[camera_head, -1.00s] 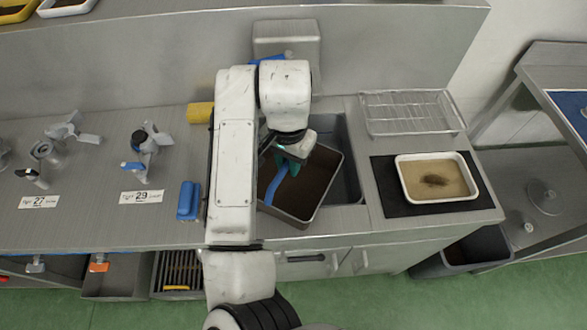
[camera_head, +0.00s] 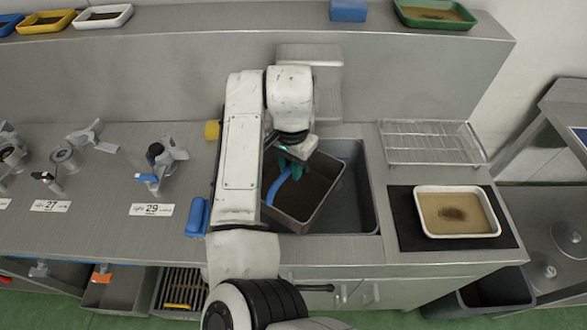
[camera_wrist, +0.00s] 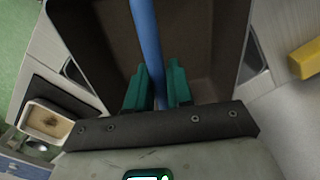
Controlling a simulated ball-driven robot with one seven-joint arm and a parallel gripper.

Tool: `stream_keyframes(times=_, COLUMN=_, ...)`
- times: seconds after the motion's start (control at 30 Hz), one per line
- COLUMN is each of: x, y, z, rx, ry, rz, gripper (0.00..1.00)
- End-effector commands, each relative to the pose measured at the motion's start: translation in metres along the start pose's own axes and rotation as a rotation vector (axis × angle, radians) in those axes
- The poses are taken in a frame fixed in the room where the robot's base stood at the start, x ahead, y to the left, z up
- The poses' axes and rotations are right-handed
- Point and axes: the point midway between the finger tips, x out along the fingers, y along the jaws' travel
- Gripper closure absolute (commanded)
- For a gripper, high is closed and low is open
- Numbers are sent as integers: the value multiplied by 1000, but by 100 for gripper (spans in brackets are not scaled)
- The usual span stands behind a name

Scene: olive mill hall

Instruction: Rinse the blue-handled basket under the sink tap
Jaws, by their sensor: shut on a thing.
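My gripper (camera_head: 290,172) has green fingers, shut on the blue handle (camera_head: 275,187) of a grey basket (camera_head: 318,208). The wrist view shows the handle (camera_wrist: 147,45) running between both fingers (camera_wrist: 157,88). The basket has a dark brown inside and is turned at an angle to the sink. It overlaps the left part of the grey sink (camera_head: 362,190) in the head view. I cannot tell whether it touches the sink. My arm covers the sink's left side. No tap can be made out clearly.
A wire rack (camera_head: 430,143) and a white tray of murky liquid (camera_head: 458,213) on a black mat (camera_head: 405,233) stand right of the sink. A blue block (camera_head: 197,216) lies left of my arm, with metal fittings (camera_head: 162,165) farther left. A grey box (camera_head: 310,65) is on the back wall.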

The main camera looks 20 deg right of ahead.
Motion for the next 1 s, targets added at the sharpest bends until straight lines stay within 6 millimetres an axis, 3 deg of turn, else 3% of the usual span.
stream_keyframes(times=1.0, x=-1, y=6, z=-10, rx=0, ry=2, rz=0, gripper=100)
